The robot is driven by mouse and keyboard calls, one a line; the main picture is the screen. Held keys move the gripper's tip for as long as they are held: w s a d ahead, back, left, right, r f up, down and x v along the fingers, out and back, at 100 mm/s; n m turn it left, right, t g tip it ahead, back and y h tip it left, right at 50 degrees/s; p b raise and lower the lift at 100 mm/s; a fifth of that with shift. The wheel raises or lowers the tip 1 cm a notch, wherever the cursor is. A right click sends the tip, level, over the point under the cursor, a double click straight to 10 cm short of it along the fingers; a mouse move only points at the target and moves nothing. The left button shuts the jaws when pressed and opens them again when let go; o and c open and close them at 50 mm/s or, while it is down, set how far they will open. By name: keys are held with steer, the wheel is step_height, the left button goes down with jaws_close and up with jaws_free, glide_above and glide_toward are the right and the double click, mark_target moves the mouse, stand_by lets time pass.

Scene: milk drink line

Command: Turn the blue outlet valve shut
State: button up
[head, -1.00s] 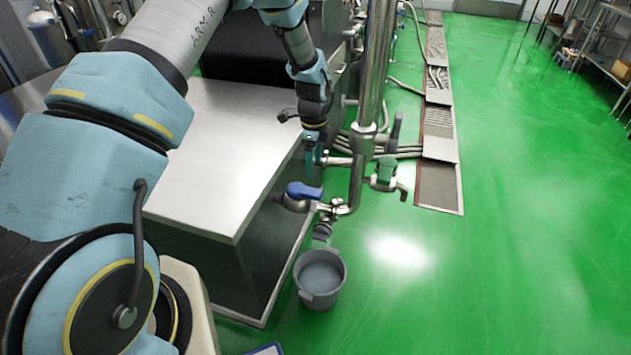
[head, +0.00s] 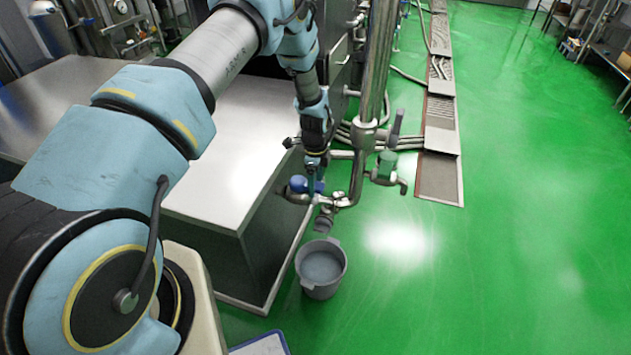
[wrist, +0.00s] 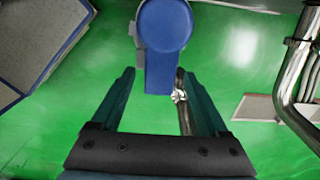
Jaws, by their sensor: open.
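The blue outlet valve handle (head: 300,184) sits on a steel pipe fitting low in front of the vertical pipe. In the wrist view the blue handle (wrist: 165,45) has a round head at the top and a flat lever pointing down between the fingers. My gripper (wrist: 157,72) is open, with its two teal fingers apart on either side of the lever's lower end and a visible gap on each side. In the head view my gripper (head: 311,183) is over the valve, and its fingers partly hide the handle.
A grey bucket (head: 321,270) stands on the green floor under the outlet. A steel-topped cabinet (head: 225,150) is to the left. The floor farther right is open.

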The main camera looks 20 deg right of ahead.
jaws_close()
stand_by(0.4)
stand_by(0.9)
